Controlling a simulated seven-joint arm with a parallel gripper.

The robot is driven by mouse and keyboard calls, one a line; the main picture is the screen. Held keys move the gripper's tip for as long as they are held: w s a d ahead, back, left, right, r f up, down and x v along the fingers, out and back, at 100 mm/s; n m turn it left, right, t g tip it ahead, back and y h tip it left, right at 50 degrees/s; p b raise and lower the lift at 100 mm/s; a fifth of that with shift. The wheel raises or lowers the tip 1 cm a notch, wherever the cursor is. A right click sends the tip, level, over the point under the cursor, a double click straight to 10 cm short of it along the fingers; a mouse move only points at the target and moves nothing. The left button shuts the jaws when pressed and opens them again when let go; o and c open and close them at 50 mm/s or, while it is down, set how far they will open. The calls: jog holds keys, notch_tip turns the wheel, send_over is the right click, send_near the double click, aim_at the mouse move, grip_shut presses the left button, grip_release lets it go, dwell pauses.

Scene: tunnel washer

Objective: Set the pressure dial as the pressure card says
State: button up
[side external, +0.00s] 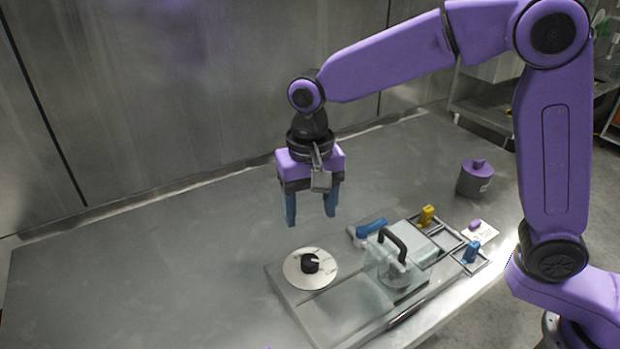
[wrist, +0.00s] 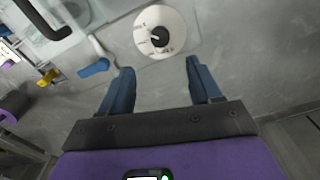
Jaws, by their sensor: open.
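The pressure dial is a white disc (side external: 292,272) with a black knob (side external: 310,263) at its centre, on a grey plate on the table. In the wrist view the disc (wrist: 145,22) has small dark marks too small to read, and the knob (wrist: 160,37) sits beyond the fingertips. My gripper (side external: 311,220) is open and empty, above and behind the dial, with its blue fingers pointing down. In the wrist view my gripper's fingers (wrist: 160,64) are spread, apart from the knob. I cannot identify a readable pressure card.
Right of the dial stands a clear box (side external: 398,275) with a black handle (side external: 392,243). Behind it are a blue lever (side external: 371,228) and a rack with a yellow block (side external: 427,215) and a blue block (side external: 471,251). The table's left is clear.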

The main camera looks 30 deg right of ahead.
jog(key=shift+r, duration=2.8)
jog(key=s+d+f+n, duration=0.1)
jog(key=s+d+n, duration=0.1)
jog(key=s+d, duration=0.1)
jog(key=s+d+f+n, duration=0.1)
jog(key=s+d+n, duration=0.2)
jog(key=s+d, duration=0.1)
jog(key=s+d+n, duration=0.2)
jog(key=s+d, duration=0.1)
jog(key=shift+s+d+f+n, duration=0.25)
jog(key=shift+s+f+n, duration=0.15)
jog(key=s+d+f+n, duration=0.4)
jog(key=s+d+n, duration=0.3)
jog(key=s+d, duration=0.4)
jog(key=shift+s+d+f, duration=0.2)
jog(key=shift+s+d, duration=0.15)
jog(key=shift+s, duration=0.85)
